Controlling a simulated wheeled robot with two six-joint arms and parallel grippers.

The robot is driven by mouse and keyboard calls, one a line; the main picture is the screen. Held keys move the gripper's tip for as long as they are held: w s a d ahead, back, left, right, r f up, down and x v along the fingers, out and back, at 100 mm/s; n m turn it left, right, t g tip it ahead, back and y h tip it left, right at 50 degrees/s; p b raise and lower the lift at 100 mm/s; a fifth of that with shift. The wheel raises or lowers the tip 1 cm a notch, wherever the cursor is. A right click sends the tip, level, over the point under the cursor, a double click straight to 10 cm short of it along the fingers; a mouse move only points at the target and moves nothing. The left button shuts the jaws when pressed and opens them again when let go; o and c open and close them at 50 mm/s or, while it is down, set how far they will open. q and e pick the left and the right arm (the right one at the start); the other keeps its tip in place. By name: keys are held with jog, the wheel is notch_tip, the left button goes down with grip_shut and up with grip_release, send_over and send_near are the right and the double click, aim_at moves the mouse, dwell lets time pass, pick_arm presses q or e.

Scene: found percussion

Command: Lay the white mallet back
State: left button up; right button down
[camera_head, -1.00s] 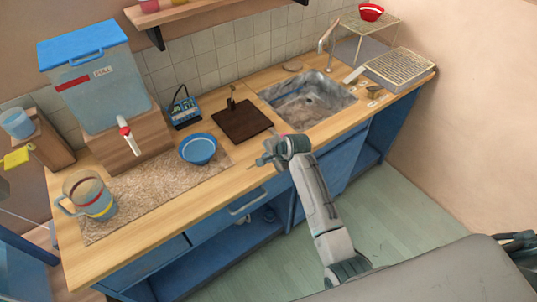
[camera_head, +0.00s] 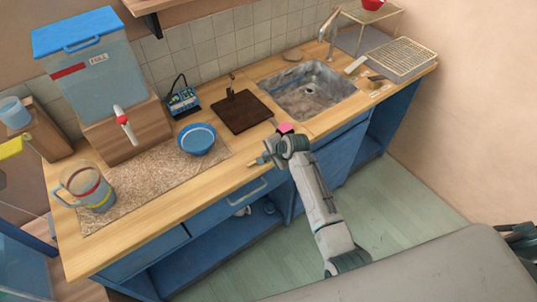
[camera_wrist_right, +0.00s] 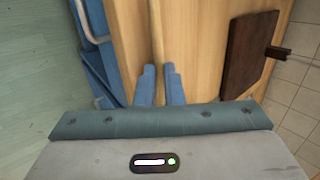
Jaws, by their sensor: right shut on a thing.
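My right gripper (camera_head: 266,159) is at the front edge of the wooden counter, in front of the dark board. In the right wrist view its two blue fingers (camera_wrist_right: 161,88) are shut on a thin pale wooden stick (camera_wrist_right: 158,40), which looks like the mallet's handle. The stick runs straight out between the fingers, over the counter. A pale tip (camera_head: 251,164) pokes out past the fingers in the head view. I cannot make out a white head. My left gripper is not in view.
The counter (camera_head: 225,180) is bare left of my gripper. A blue bowl (camera_head: 197,139) and a jug (camera_head: 87,186) stand on a speckled mat (camera_head: 140,190). The dark board (camera_head: 241,111) and sink (camera_head: 306,90) lie behind. A pink thing (camera_head: 285,128) shows just behind my wrist.

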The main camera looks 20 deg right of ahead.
jog(key=shift+s+f, duration=0.1)
jog(key=shift+f, duration=0.2)
